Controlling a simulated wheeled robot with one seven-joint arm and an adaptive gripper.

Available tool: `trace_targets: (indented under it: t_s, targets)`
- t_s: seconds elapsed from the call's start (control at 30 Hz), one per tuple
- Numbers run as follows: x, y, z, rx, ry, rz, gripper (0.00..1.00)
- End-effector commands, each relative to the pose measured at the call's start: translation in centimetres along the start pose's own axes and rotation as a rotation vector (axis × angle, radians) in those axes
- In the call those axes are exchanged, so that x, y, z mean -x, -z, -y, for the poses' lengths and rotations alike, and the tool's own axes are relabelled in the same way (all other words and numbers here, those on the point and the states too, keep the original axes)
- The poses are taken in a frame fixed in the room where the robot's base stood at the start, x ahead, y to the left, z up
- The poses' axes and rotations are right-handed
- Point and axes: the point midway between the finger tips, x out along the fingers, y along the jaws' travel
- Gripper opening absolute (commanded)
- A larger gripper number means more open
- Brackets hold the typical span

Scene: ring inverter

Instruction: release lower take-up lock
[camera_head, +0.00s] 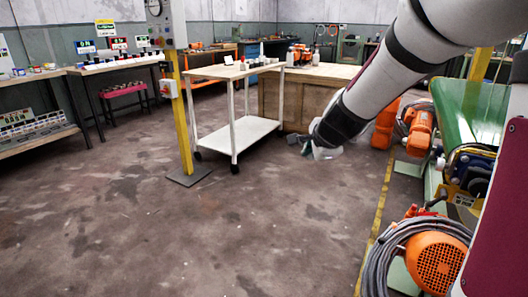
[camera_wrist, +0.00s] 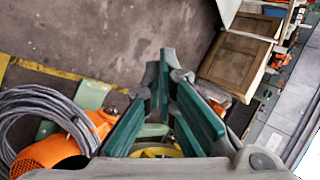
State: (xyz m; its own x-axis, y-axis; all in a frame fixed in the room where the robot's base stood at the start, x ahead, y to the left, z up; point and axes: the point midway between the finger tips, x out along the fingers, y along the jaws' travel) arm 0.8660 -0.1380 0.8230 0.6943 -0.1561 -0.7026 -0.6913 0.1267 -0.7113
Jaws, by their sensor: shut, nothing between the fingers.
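My gripper (camera_head: 322,150) hangs at the end of my arm over the floor, left of the green machine (camera_head: 462,105). In the wrist view my gripper (camera_wrist: 166,78) shows two green-padded fingers drawn together with nothing held. Behind the fingers, a yellow round part (camera_wrist: 157,152) on the machine is partly covered. I cannot make out the lower take-up lock for certain in either view. My gripper touches nothing that I can see.
An orange motor (camera_head: 436,262) with coiled grey cable (camera_head: 378,268) stands at the machine's front, another orange motor (camera_head: 419,130) farther back. A white trolley (camera_head: 240,133) and wooden crate (camera_head: 305,100) stand behind. A yellow post (camera_head: 181,120) is left. Open floor (camera_head: 230,240) lies between.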

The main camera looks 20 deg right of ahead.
Motion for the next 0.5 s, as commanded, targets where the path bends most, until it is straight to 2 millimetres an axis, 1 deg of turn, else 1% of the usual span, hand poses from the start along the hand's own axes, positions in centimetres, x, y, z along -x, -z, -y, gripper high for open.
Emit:
trace_targets:
  t_s: [0.03,0.07,0.1,0.17,0.2,0.27,0.3,0.37,0.4,0.47,0.5]
  targets:
    - [-1.9,2.1,0.1,-0.092,0.015,-0.052,0.00]
    - [-2.8,3.4,0.4,-0.148,0.031,-0.085,0.00]
    - [-4.0,5.1,0.5,-0.221,0.051,-0.129,0.00]
    - [-5.6,7.7,0.5,-0.327,0.082,-0.198,0.00]
    - [-6.6,9.6,0.2,-0.397,0.103,-0.246,0.00]
    - [-8.0,12.4,-0.3,-0.501,0.135,-0.320,0.00]
    - [-8.8,14.4,-0.9,-0.567,0.157,-0.371,0.00]
    - [-9.9,17.3,-2.0,-0.666,0.193,-0.452,0.00]
    - [-10.5,19.1,-2.9,-0.728,0.216,-0.507,0.00]
    - [-11.2,22.0,-4.5,-0.817,0.253,-0.592,0.00]
    - [-11.6,23.8,-5.6,-0.874,0.279,-0.651,0.00]
